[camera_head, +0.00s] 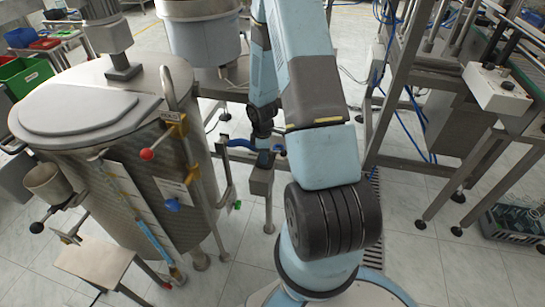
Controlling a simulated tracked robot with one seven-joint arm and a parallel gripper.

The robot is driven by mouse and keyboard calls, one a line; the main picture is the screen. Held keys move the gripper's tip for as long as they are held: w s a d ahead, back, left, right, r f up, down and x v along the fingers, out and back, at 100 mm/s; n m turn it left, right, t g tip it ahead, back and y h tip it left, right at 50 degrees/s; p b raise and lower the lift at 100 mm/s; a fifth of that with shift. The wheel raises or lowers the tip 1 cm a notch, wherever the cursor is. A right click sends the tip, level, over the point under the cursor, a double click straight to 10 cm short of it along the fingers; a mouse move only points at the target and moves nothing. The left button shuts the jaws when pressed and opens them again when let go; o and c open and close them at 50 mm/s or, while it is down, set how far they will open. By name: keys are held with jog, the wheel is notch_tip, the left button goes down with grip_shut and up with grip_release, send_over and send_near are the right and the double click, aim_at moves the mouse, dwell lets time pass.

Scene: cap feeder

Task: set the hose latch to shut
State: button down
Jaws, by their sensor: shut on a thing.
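A curved blue handle (240,143), which looks like the hose latch, shows at the centre, to the right of the large metal tank. It lies roughly level above a grey metal block (261,182) on a thin floor stand. My gripper (263,143) reaches down onto the blue handle from above and is shut on it. The fingertips are small and dark here, so the exact grasp is hard to see. My own arm covers much of the area to the right of the handle. I cannot tell the latch's position from this view.
A second vessel (205,35) stands behind. A metal frame (390,90) with blue hoses is on the right.

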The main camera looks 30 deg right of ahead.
jog(key=shift+w+d, duration=0.2)
jog(key=shift+w, duration=0.1)
jog(key=shift+d, duration=0.1)
jog(key=c, duration=0.8)
grip_release()
jog(key=shift+r, duration=0.1)
notch_tip(320, 180, up, 14)
jog(key=shift+s+f, duration=0.1)
jog(key=shift+f, duration=0.15)
